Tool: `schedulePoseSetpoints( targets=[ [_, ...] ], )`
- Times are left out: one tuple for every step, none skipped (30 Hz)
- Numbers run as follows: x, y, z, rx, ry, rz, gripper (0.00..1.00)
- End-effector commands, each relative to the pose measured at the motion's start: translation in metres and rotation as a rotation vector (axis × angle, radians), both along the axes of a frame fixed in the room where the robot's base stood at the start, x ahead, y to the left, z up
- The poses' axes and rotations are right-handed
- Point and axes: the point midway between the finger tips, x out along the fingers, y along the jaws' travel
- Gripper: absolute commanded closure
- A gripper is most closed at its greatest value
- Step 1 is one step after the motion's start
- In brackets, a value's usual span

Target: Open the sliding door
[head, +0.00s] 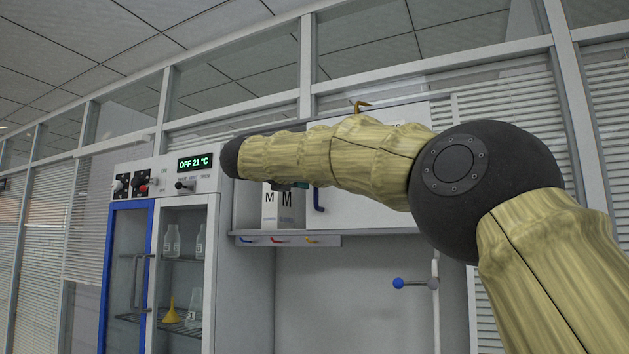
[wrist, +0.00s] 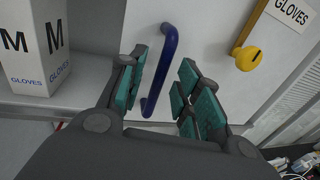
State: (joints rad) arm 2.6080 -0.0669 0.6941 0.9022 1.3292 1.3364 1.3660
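A blue bar handle (wrist: 160,75) stands out from a pale panel (wrist: 212,28) of the wall cabinet in the wrist view. Its lower part also shows below my arm in the head view (head: 319,201). I take this panel to be the sliding door; no opening edge of it is clear. My gripper (wrist: 164,62) is open, with its teal-padded fingers on either side of the handle. Whether a finger touches the handle cannot be told. In the head view my arm hides most of the gripper and the cabinet front.
A white gloves box (wrist: 35,48) stands on the shelf at left. A yellow knob (wrist: 247,58) juts out at right, beside a GLOVES label (wrist: 291,12). A glass-fronted cabinet with a blue frame (head: 128,275) stands left. A blue-knobbed tap (head: 399,283) is below.

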Motion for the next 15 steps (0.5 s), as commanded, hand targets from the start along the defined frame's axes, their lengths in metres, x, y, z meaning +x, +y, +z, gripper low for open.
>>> schedulePoseSetpoints(
  targets=[
    [-0.008, 0.007, 0.002, -0.002, -0.001, 0.002, 0.67],
    [-0.012, 0.012, 0.002, -0.002, -0.001, 0.003, 0.67],
    [-0.017, 0.017, 0.001, -0.001, 0.0, 0.003, 0.67],
    [-0.021, 0.021, 0.001, -0.001, 0.0, 0.003, 0.67],
    [-0.026, 0.025, 0.001, -0.001, -0.001, 0.003, 0.67],
    [-0.031, 0.03, 0.001, -0.001, -0.001, 0.003, 0.67],
    [-0.034, 0.034, 0.001, -0.001, 0.0, 0.002, 0.67],
    [-0.038, 0.037, 0.0, -0.001, 0.0, 0.002, 0.67],
    [-0.042, 0.041, 0.0, -0.001, 0.0, 0.003, 0.67],
    [-0.045, 0.044, 0.0, -0.001, 0.0, 0.003, 0.67],
    [-0.048, 0.047, 0.0, -0.001, 0.001, 0.003, 0.67],
    [-0.052, 0.05, 0.0, -0.001, 0.001, 0.002, 0.67],
    [-0.054, 0.052, 0.0, 0.0, 0.0, 0.002, 0.67],
    [-0.056, 0.054, 0.0, 0.0, 0.0, 0.002, 0.67],
    [-0.059, 0.056, 0.0, 0.0, 0.0, 0.002, 0.67]
  ],
)
